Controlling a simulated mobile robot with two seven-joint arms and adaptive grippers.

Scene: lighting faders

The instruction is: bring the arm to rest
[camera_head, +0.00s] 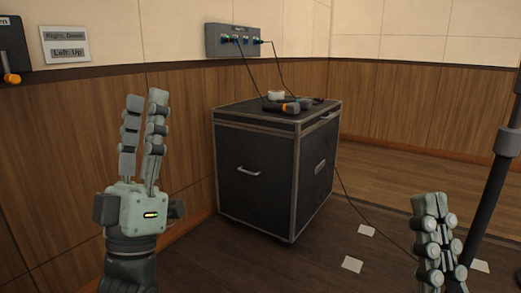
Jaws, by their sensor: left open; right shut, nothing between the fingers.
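My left gripper (145,130) is raised on the left of the head view, fingers pointing up. Its fingers are apart with nothing between them. It is in front of the wood-panelled wall, to the left of the black case. My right gripper (436,215) is at the lower right, its fingers together and pointing up, with nothing seen between them. Its base is cut off by the bottom edge. A black fader panel (10,45) with an orange handle (11,78) is on the wall at the far left, partly out of view. A sign (66,45) beside it reads "Right: Down" and "Left: Up".
A black case (255,170) with metal edges stands against the wall, with microphones (282,106) and a tape roll (276,95) on top. Cables run up to a wall socket panel (233,41). A dark pole (490,190) stands at right. White squares (352,264) lie on the floor.

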